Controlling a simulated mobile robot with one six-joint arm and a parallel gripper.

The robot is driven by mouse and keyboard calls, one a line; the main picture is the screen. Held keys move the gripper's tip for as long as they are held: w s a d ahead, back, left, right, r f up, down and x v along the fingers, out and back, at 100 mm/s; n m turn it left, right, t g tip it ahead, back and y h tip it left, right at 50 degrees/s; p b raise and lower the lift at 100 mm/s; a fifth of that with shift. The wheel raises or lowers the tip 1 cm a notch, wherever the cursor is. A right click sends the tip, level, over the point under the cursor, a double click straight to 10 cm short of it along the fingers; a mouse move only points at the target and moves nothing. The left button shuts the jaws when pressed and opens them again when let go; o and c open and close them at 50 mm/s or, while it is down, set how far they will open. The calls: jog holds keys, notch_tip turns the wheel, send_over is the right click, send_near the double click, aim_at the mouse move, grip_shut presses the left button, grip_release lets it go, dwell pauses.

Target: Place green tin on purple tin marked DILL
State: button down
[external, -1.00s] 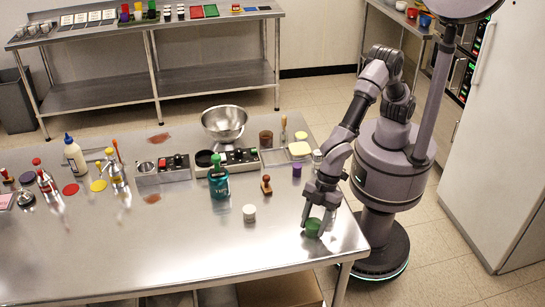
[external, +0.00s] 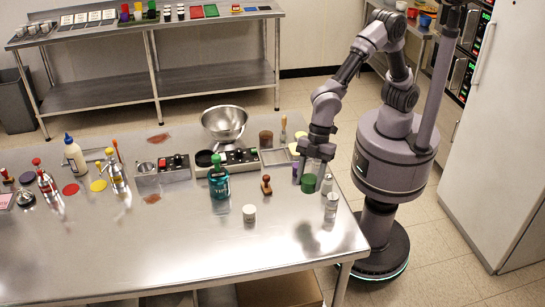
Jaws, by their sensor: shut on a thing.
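The green tin (external: 308,184) is between the fingers of my gripper (external: 309,177), near the right end of the steel table. My gripper points down and is shut on it. A small purple tin (external: 295,171) stands just behind and to the left of the green tin, partly hidden by it and the gripper. No DILL marking is readable at this size. I cannot tell how high the green tin is above the table or whether it touches the purple tin.
Two clear shakers (external: 331,207) stand close to the right of the green tin. A wooden-handled stamp (external: 266,185), a white tin (external: 249,213) and a teal bottle (external: 219,180) stand to the left. The front right of the steel table (external: 290,245) is clear.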

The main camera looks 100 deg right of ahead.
jog(key=s+d+n+g+y+p, duration=0.1)
jog(key=s+d+n, duration=0.2)
jog(key=s+d, duration=0.65)
jog(key=s+d+n+g+p, duration=0.15)
jog(key=s+d+n, duration=0.25)
jog(key=s+d, duration=0.55)
jog(key=w, duration=0.5)
jog(key=w+f, duration=0.1)
jog(key=w, duration=0.5)
jog(key=w+a, duration=0.1)
jog(key=w, duration=0.5)
jog(key=shift+f, duration=0.15)
jog(key=shift+w+a+f+b, duration=0.1)
jog(key=shift+w+f+b, duration=0.05)
jog(key=shift+w+b, duration=0.15)
notch_tip(320, 180, down, 3)
jog(key=shift+f+b, duration=0.2)
jog(key=shift+b, duration=0.55)
jog(key=shift+r, duration=0.1)
jog(key=c, duration=0.7)
grip_release()
